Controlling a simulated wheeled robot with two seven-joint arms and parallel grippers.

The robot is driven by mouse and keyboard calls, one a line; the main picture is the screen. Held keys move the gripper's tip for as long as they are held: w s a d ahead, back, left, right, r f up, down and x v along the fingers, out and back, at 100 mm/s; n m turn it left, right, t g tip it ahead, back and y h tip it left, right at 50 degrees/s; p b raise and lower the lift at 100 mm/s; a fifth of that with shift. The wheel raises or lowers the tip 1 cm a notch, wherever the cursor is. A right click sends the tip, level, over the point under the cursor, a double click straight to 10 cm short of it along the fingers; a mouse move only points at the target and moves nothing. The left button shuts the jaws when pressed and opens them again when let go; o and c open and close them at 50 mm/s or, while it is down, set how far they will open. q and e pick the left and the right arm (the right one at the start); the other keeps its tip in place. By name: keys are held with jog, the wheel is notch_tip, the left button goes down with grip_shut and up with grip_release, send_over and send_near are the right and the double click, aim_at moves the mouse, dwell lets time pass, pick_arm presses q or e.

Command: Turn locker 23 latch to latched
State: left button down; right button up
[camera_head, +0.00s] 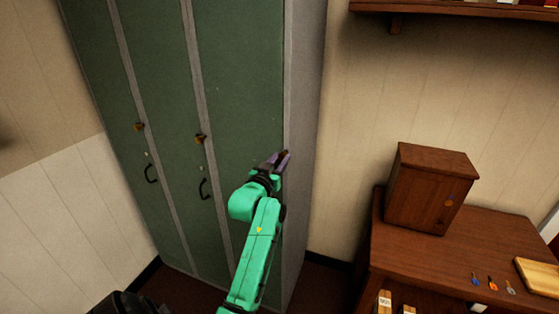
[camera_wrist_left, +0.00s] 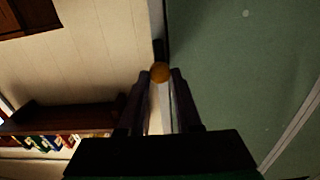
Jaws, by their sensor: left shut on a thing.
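A tall green locker bank (camera_head: 235,70) has several narrow doors. Brass-coloured latches show on the left door (camera_head: 139,126) and the middle door (camera_head: 201,139). My left gripper (camera_head: 284,156) is at the right edge of the right-hand door, at about latch height. In the left wrist view, the left gripper (camera_wrist_left: 160,78) is shut on a round orange-brown latch knob (camera_wrist_left: 160,72) between its fingertips. The fingers hide most of this latch in the head view. I cannot read a locker number. My right gripper is not in view.
A wooden desk (camera_head: 440,262) with a small wooden cabinet (camera_head: 430,188) and several keys (camera_head: 492,283) stands to the right. A wall shelf (camera_head: 450,10) is above. Floor shows between locker and desk.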

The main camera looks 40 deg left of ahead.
pick_arm(q)
jog(key=shift+m, duration=0.4)
jog(key=m, duration=0.8)
jog(key=shift+d, duration=0.1)
jog(key=m, duration=0.5)
jog(key=shift+f+p, duration=0.1)
jog(key=shift+p, duration=0.3)
jog(key=shift+m, duration=2)
jog(key=c, duration=0.6)
grip_release()
jog(key=shift+w, duration=0.1)
jog(key=shift+f, duration=0.1)
